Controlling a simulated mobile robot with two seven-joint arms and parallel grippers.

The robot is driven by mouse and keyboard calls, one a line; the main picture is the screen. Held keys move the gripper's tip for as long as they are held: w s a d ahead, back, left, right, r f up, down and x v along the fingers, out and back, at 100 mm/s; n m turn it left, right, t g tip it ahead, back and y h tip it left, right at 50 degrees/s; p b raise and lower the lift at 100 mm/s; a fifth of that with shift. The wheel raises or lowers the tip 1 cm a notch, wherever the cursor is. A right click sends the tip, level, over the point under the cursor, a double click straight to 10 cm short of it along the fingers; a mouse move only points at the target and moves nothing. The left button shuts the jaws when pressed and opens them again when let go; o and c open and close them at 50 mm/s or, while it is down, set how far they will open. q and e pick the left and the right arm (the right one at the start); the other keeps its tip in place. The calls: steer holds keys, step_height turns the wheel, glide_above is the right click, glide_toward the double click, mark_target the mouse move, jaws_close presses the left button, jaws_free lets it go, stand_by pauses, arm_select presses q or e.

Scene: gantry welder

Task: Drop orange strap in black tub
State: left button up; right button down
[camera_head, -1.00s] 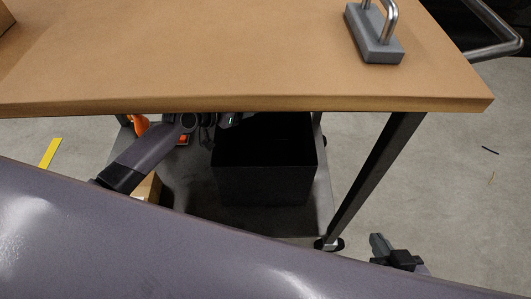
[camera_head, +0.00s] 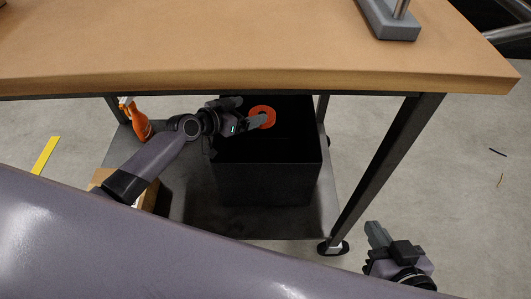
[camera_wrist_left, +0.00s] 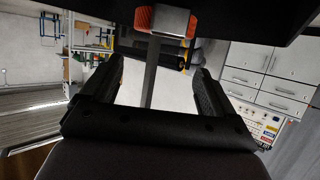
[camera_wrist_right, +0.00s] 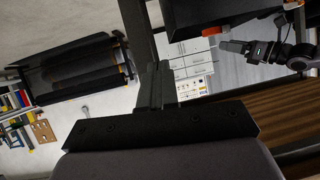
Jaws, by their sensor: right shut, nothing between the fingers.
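The orange strap (camera_head: 263,111) is a small ring-like shape over the open black tub (camera_head: 265,180), beside a finger of my left gripper (camera_head: 247,114). In the left wrist view, the fingers are spread apart and the strap (camera_wrist_left: 145,18) shows beyond their tips, against the dark tub. The strap (camera_wrist_right: 177,48) also shows at the tub's opening in the right wrist view, with a small gap to the left gripper. I cannot tell whether it touches the tub. My right gripper (camera_head: 376,233) is shut and empty, low at the right, outside the cart leg.
The brown table top (camera_head: 250,50) overhangs the lower shelf (camera_head: 190,210) with the tub. A dark cart leg (camera_head: 385,170) stands right of the tub. Floor at right is mostly clear.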

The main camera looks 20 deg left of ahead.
arm_select(q)
steer(key=p+v, duration=0.2)
steer(key=v, duration=0.5)
arm_select(e)
steer(key=shift+s+d+f+h, duration=0.1)
steer(key=shift+s+d+h, duration=0.1)
steer(key=shift+d, duration=0.25)
steer(key=shift+s+d+h, duration=0.15)
steer(key=shift+d+h, duration=0.05)
steer(key=shift+d, duration=0.2)
arm_select(q)
steer(key=shift+s, duration=0.1)
